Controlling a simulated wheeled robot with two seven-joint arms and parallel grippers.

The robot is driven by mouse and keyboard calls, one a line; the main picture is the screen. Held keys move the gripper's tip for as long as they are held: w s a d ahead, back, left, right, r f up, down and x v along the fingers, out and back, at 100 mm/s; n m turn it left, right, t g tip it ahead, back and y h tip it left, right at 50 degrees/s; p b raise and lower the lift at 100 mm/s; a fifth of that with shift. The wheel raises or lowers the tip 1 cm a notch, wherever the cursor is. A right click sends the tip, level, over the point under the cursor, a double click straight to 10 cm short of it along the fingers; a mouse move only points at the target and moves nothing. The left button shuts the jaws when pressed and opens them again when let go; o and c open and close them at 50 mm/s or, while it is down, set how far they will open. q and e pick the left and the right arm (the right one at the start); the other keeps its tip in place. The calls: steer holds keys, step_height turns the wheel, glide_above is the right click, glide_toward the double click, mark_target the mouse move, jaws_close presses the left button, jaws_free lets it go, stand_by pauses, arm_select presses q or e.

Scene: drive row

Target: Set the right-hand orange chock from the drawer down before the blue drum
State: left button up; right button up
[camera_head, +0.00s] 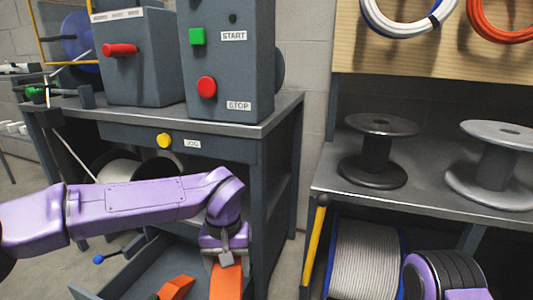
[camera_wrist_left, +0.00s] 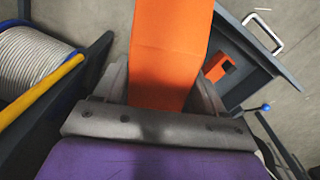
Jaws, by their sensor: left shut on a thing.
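My left gripper (camera_head: 225,258) is shut on an orange chock (camera_head: 224,284), near the right side of the open grey drawer (camera_head: 128,280). In the left wrist view the held chock (camera_wrist_left: 172,45) sits between the fingers (camera_wrist_left: 165,85) and covers part of the drawer (camera_wrist_left: 262,92). A second orange chock (camera_head: 176,289) lies in the drawer and also shows in the left wrist view (camera_wrist_left: 218,68). A blue-flanged drum (camera_head: 362,262) wound with pale cable stands under the right bench. It also shows in the left wrist view (camera_wrist_left: 32,62). My right gripper is not in view.
A yellow bar (camera_head: 315,243) stands beside the blue-flanged drum. The left bench (camera_head: 280,112) carries grey control boxes with red and green buttons. Empty spools (camera_head: 375,150) stand on the right bench (camera_head: 333,178). Bare floor (camera_head: 285,262) shows between the benches.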

arm_select(q)
steer(key=shift+s+d+f, duration=0.1)
steer(key=shift+d+f, duration=0.3)
steer(key=shift+d, duration=0.4)
steer(key=shift+m, duration=0.4)
steer(key=a, duration=1.3)
step_height(320, 180, up, 29)
steer(key=s+p, duration=0.2)
steer(key=p, duration=3.5)
steer(key=shift+r+p, duration=0.15)
steer(key=shift+p, duration=0.25)
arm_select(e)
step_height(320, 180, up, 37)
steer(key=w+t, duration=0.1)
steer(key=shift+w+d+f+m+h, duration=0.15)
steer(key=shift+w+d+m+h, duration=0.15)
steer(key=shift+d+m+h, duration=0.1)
